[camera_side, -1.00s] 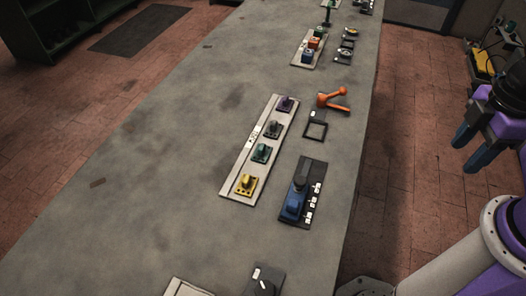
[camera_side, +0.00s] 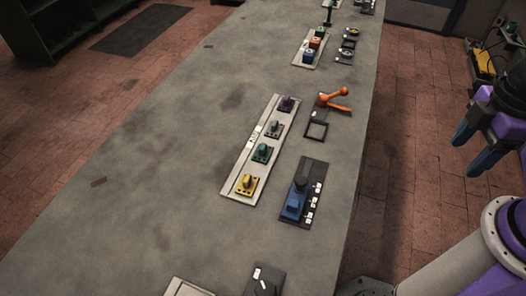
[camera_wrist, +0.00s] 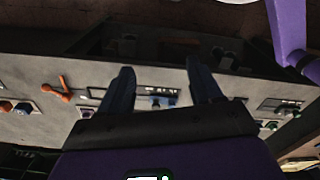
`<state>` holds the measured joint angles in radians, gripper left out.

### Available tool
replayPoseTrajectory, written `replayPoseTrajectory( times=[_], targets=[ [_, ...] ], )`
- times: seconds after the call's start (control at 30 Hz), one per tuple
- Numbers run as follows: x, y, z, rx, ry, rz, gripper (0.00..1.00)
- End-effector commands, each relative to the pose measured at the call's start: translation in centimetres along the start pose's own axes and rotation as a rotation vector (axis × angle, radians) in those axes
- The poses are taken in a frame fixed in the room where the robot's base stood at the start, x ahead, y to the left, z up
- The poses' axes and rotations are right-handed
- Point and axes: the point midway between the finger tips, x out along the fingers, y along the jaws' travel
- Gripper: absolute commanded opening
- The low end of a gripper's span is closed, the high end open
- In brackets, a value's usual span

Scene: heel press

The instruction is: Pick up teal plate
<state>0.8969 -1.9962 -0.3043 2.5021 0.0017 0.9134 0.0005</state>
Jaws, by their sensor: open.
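The teal plate (camera_side: 261,153) sits on a long pale tray (camera_side: 238,191), between a yellow plate (camera_side: 246,185) and a grey plate (camera_side: 273,130). A purple plate (camera_side: 286,104) is at the tray's far end. Each plate carries a raised block. My gripper (camera_side: 468,155) is at the right in the side view, off the bench edge and well apart from the plates. Its two dark blue fingers are spread and empty. They also show in the wrist view (camera_wrist: 163,85). I cannot make out the teal plate clearly in the wrist view.
Right of the tray, a dark base holds a blue device (camera_side: 295,202). An orange lever (camera_side: 333,100) stands beside a dark square frame (camera_side: 316,131). More trays and parts lie at the bench's far and near ends. The bench's left side is clear.

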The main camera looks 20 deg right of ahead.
Motion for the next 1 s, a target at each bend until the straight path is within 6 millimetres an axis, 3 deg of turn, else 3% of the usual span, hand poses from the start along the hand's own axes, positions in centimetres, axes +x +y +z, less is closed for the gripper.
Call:
replayPoseTrajectory(
  times=[0.17,0.5,0.7,1.0],
  targets=[
    [0.9,0.9,-1.8,0.013,0.041,0.017,0.64],
    [6.2,7.0,-11.0,0.036,0.314,0.104,0.64],
    [9.2,10.3,-15.3,0.028,0.492,0.127,0.64],
    [13.2,14.1,-19.0,0.036,0.775,0.111,0.64]
  ],
)
